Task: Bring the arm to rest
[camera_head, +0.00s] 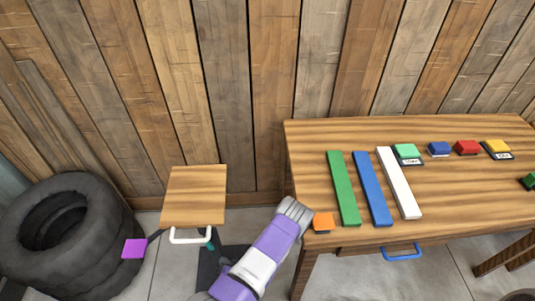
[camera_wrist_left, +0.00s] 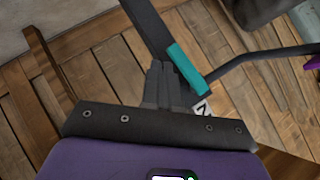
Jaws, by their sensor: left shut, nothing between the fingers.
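My left arm (camera_head: 262,252), purple and white with a grey end, comes in at the bottom middle of the head view. Its grey end lies by the table's left front corner, close to an orange block. I cannot make out the finger tips there. In the left wrist view my left gripper (camera_wrist_left: 163,85) shows dark fingers closed together, with nothing between them. A teal piece (camera_wrist_left: 187,68) on a dark bar appears just beside the fingers; I cannot tell how far behind them it is. My right gripper is not in view.
A wooden table (camera_head: 450,205) carries green (camera_head: 343,190), blue (camera_head: 372,190) and white (camera_head: 399,184) bars and several small blocks. The orange block (camera_head: 323,221) is at its left front corner. A wooden stool (camera_head: 194,195) and stacked tyres (camera_head: 95,250) stand left.

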